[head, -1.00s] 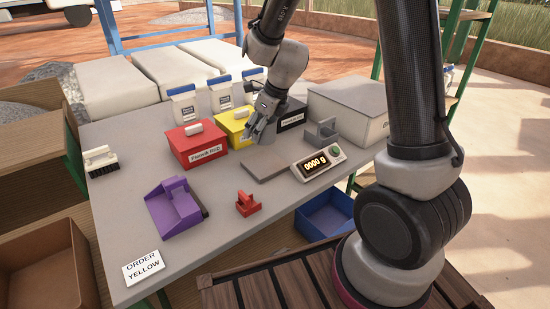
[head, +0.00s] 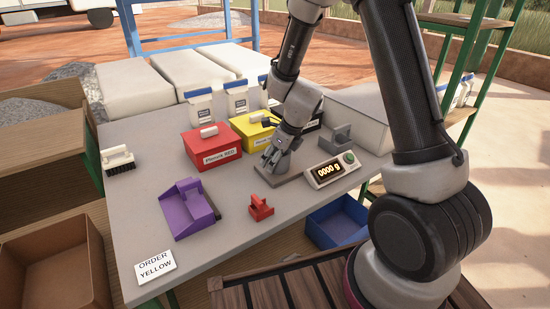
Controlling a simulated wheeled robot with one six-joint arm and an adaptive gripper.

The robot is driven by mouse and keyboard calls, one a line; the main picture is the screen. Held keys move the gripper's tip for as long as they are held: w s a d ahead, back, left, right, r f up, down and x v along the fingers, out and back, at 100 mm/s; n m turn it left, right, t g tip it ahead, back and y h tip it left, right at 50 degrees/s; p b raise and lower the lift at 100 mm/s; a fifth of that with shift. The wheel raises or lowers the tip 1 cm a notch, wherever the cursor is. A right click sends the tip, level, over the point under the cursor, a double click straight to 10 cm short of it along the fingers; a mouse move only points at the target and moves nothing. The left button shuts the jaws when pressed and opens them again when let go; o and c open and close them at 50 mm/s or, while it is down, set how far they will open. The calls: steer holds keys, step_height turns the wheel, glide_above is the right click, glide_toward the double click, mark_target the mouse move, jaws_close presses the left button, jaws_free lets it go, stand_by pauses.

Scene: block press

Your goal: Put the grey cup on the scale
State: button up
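The grey cup (head: 341,138), a small open shape with an upright part, stands on the table behind the scale's display. The scale has a flat grey plate (head: 291,179) and a display box (head: 329,170) with a green button; it reads 0000 g. My gripper (head: 270,163) points down at the plate's back left part, in front of the yellow box, and hides some of the plate. The cup is to the right of my gripper and apart from it. My fingers are small and grey against grey, so their opening is unclear. I see nothing clearly held.
A red box (head: 211,150) and yellow box (head: 252,130) stand left of and behind my gripper, with white cartons (head: 200,105) behind. The front table area is mostly clear.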

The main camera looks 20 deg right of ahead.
mark_target(287, 163)
steer(key=o, duration=0.5)
steer(key=shift+r, duration=0.1)
steer(key=shift+n, duration=0.3)
steer(key=v, duration=1.2)
steer(key=shift+s+r, duration=0.1)
steer(key=shift+r, duration=0.3)
steer(key=s+d+r+n+h, duration=0.1)
steer(key=s+d+r+n, duration=0.3)
steer(key=s+n, duration=0.4)
steer(key=s+d+r+n+h, duration=0.1)
steer(key=s+d+r+n, duration=0.3)
steer(key=s+r+n, duration=0.2)
steer(key=s+d+r+n+h, duration=0.1)
steer(key=s+d+r+n, duration=0.3)
steer(key=s+n, duration=0.5)
steer(key=shift+s+d+r+n+t, duration=0.1)
steer(key=shift+s+r+n, duration=0.05)
steer(key=shift+n, duration=0.6)
steer(key=shift+s+d+r+n+t, duration=0.1)
steer(key=shift+s+d+n, duration=0.05)
steer(key=shift+n, duration=0.55)
steer(key=shift+s+d+r+n+t, duration=0.1)
steer(key=shift+r+n, duration=0.05)
steer(key=shift+n, duration=0.6)
